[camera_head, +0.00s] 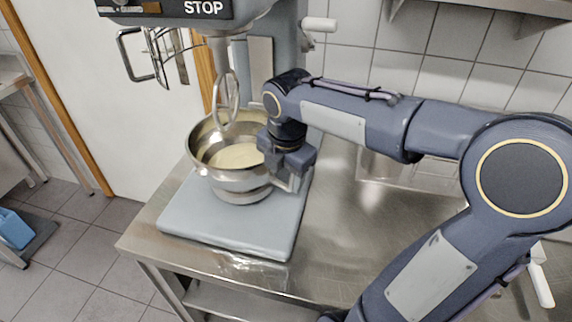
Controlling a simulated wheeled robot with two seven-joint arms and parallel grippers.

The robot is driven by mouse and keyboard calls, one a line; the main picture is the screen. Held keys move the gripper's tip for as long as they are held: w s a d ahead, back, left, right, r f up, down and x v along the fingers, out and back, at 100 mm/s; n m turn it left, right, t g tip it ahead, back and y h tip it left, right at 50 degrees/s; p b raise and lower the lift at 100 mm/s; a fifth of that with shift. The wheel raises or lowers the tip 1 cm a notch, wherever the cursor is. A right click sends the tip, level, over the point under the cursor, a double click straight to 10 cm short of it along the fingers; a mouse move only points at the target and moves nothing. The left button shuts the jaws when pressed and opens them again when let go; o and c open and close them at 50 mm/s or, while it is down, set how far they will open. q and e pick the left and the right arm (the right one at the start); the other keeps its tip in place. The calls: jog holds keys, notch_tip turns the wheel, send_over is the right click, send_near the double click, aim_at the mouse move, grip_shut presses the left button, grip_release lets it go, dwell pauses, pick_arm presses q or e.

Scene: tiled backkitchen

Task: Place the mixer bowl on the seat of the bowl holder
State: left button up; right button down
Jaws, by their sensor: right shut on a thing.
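The steel mixer bowl (228,178) has pale contents inside. It is upright above or on the grey-blue mixer base (225,232), below the hook tool (229,98) of the mixer. I cannot tell whether its foot touches the base. My right gripper (292,180) is at the bowl's right side, shut on it; its fingertips are mostly hidden by the wrist. The seat of the bowl holder is not clearly visible; the bowl and my right arm cover that area. My left gripper is not in view.
The mixer head (190,12) hangs close above the bowl, and the mixer column (275,45) stands behind. A steel table (345,235) carries the mixer, with bare top to the right. A wire guard (165,50) sticks out at the left. A tiled wall (450,55) closes the back.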

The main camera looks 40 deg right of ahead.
jog(key=shift+f, duration=0.1)
jog(key=shift+c, duration=2.2)
grip_release()
jog(key=shift+f, duration=0.1)
notch_tip(320, 180, up, 12)
jog(key=s+p, duration=0.1)
jog(key=s, duration=0.1)
jog(key=s+a+f+m+t+y, duration=0.2)
jog(key=s+a+f+m, duration=0.3)
jog(key=m, duration=0.6)
jog(key=s+a+f+m+t+y, duration=0.1)
jog(key=s+a+f+m+y, duration=0.1)
jog(key=s+a+f+m, duration=0.2)
jog(key=s+f+m, duration=0.3)
jog(key=f+m, duration=0.2)
jog(key=m, duration=0.2)
jog(key=shift+s+a+f+m+t, duration=0.2)
jog(key=shift+a+f+m+t, duration=0.15)
jog(key=shift+f+m+t, duration=0.05)
